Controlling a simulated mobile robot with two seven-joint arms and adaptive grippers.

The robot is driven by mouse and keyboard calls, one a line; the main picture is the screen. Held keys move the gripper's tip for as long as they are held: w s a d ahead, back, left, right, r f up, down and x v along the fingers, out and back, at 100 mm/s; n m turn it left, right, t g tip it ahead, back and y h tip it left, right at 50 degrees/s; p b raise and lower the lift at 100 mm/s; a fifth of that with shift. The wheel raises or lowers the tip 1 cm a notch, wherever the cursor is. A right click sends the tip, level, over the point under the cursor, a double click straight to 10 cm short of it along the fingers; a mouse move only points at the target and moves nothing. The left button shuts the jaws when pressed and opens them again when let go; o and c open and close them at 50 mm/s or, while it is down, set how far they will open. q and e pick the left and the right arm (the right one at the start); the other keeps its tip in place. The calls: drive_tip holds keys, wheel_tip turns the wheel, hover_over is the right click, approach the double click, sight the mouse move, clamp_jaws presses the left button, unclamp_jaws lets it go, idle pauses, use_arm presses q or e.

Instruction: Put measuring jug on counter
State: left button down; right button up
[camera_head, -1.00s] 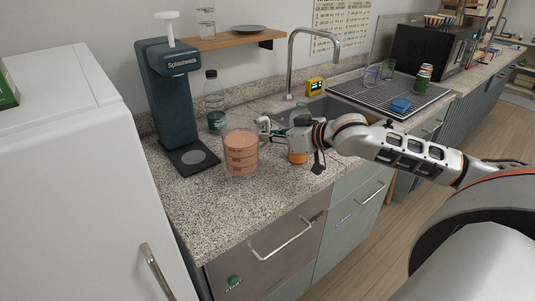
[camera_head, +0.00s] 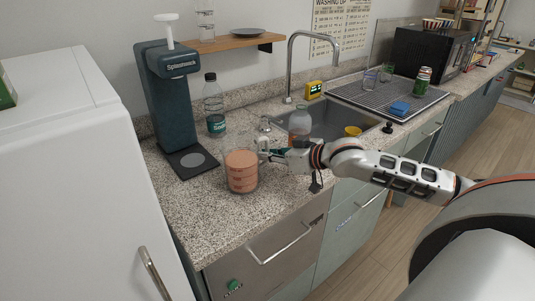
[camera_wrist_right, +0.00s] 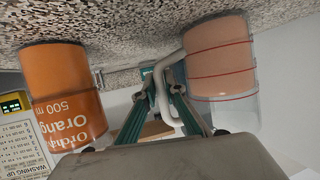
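The measuring jug (camera_head: 241,172) is clear, with pinkish-orange contents and red marking lines. It is upright at the counter (camera_head: 215,215), in front of the dispenser's base; I cannot tell whether its bottom touches the granite. My right gripper (camera_head: 267,152) is at the jug's handle, on the jug's right side. In the right wrist view, the fingers (camera_wrist_right: 163,88) lie on both sides of the pale handle, and the jug (camera_wrist_right: 220,60) shows upside down at right. The fingertips are partly hidden by the handle. My left gripper is not in view.
An orange-labelled bottle (camera_head: 299,124) stands behind my right arm, near the sink (camera_head: 335,117); its label shows in the right wrist view (camera_wrist_right: 62,95). A dark dispenser (camera_head: 168,95) and a bottle (camera_head: 215,108) stand behind the jug. The counter's front left is clear.

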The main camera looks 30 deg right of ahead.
drive_tip(key=shift+o, duration=0.9)
drive_tip(key=shift+r, duration=0.1)
drive_tip(key=shift+v, duration=1.35)
drive_tip(key=shift+p+v, duration=0.45)
drive_tip(key=shift+v, duration=1.2)
drive_tip(key=p+v, duration=0.3)
drive_tip(key=v, duration=0.3)
